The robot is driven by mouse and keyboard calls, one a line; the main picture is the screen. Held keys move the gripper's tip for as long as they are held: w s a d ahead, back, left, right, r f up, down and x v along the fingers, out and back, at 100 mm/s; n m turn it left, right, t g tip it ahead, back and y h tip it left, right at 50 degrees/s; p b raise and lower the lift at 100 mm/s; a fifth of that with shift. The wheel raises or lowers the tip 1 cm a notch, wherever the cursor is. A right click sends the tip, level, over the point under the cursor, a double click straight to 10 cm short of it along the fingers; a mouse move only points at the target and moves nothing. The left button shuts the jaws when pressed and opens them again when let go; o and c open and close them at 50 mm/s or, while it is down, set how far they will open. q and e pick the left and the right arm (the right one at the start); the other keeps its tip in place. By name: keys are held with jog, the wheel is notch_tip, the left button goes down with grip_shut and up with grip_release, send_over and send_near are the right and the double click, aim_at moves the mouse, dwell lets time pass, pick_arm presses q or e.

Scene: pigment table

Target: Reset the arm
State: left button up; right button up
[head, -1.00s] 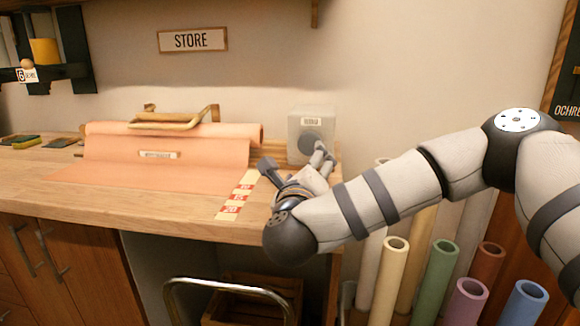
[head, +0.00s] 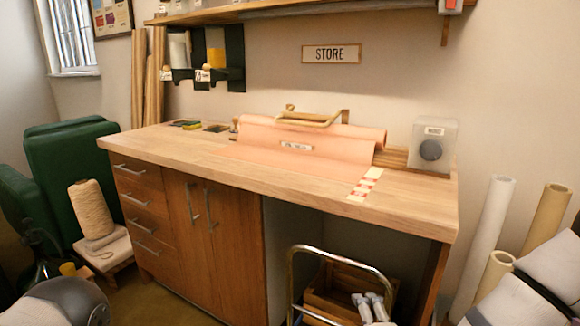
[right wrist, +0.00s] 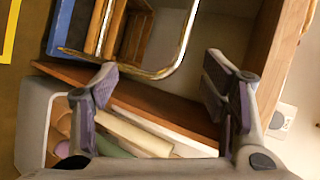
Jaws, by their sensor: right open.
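My right gripper (right wrist: 158,78) is open and empty in the right wrist view, its two fingers spread wide apart. Between and beyond the fingers I see a metal cart handle, wooden slats and rolled tubes. In the head view my right arm comes in at the lower right corner, and pale finger-like parts of the gripper (head: 370,307) show low by the wooden crate, below the table top. My left gripper is not in view; only a dark rounded part of mine shows at the bottom left.
The wooden table (head: 200,150) bears a salmon sheet roll (head: 310,140), a red-and-white strip (head: 364,185) and a grey box with a dark knob (head: 432,150). A metal handle (head: 340,258) and wooden crate (head: 330,298) stand below. Paper tubes (head: 490,235) stand at right.

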jog(key=s+f+n+g+y+p, duration=0.1)
jog(key=s+f+n+g, duration=0.5)
jog(key=s, duration=0.5)
jog(key=s+f+n+g+y, duration=0.15)
jog(key=s+f+n, duration=0.25)
jog(key=s+f, duration=0.55)
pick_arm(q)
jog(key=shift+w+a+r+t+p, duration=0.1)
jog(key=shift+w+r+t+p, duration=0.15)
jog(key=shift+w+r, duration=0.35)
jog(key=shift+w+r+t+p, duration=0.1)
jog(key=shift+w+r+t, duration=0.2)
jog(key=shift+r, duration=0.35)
pick_arm(e)
jog(key=s+d+r+n+g+h, duration=0.1)
jog(key=s+d+n+g, duration=0.2)
jog(key=s, duration=0.8)
jog(key=s+d+n+g+h, duration=0.1)
jog(key=s+d+n+g, duration=0.3)
jog(key=s, duration=0.8)
jog(key=shift+d+r, duration=0.4)
jog(key=shift+w, duration=0.15)
